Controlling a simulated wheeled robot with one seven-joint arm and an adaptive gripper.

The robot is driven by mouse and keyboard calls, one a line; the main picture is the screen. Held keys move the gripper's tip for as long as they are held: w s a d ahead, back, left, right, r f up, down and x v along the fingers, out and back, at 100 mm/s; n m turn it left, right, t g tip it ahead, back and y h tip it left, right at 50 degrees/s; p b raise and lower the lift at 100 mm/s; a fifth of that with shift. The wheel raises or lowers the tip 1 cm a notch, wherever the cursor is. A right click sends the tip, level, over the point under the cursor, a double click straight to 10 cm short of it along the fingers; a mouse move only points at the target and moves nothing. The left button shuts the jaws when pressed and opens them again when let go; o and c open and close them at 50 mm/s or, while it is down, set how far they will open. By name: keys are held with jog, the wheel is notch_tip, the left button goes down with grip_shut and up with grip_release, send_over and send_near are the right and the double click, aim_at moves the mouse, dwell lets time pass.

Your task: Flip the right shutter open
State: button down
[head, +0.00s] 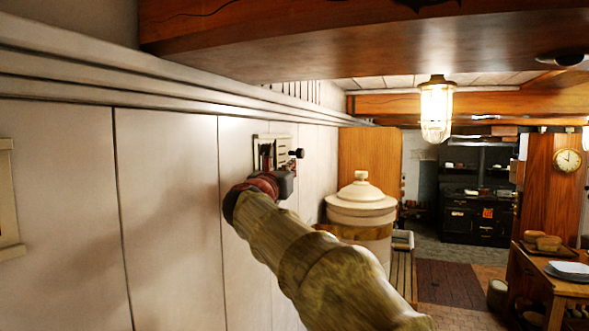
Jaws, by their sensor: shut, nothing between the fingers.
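A small cream-framed shutter unit (257,140) is set in the pale panelled wall, just beyond the end of my arm. A slatted cream leaf, which looks like the right shutter (283,146), shows on its right side, and darker parts show to its left. A small dark knob-like piece (297,153) stands out beside the slatted leaf; I cannot tell what it belongs to. My gripper (286,182) is shut and empty, just below the unit. The wrist hides the unit's lower part. I cannot tell whether the gripper touches the leaf, nor the leaf's exact angle.
A wooden beam (330,45) hangs low overhead, with a lit caged lamp (436,110) beyond. A large cream lidded container (361,205) stands right of my gripper. Another cream frame (8,200) is on the wall at far left. A table (560,285) stands at right.

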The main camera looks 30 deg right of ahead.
jog(key=v, duration=0.4)
jog(key=shift+r, duration=0.3)
